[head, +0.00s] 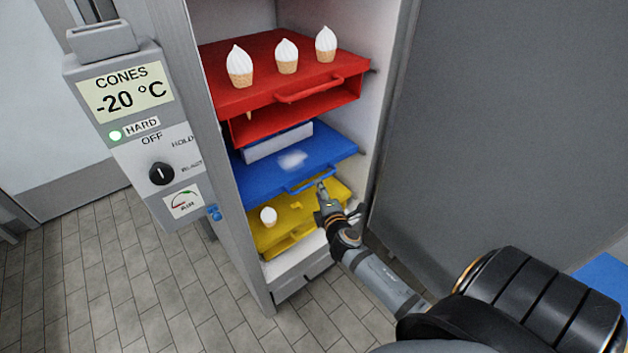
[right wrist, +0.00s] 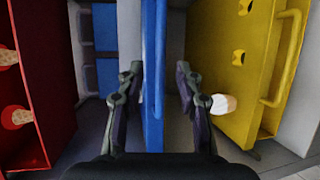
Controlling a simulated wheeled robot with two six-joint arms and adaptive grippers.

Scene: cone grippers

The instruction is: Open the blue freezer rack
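The blue freezer rack (head: 265,178) sits in the open cabinet between a red and a yellow rack, with a handle (head: 308,181) along its front edge. A pale box (head: 278,142) and a white frosty patch are on it. My right gripper (head: 321,187) is at that front edge, near the handle's right end. In the right wrist view the blue rack (right wrist: 154,60) shows edge-on between the two spread fingers of my right gripper (right wrist: 157,80), with a gap on each side. My left gripper is not in view.
The red rack (head: 225,95) above holds three white-topped cones; the yellow rack (head: 300,219) below has one white top showing. A control panel (head: 135,120) reading -20 °C stands at left. The grey door (head: 480,120) is at right. Tiled floor (head: 100,280) lies clear at lower left.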

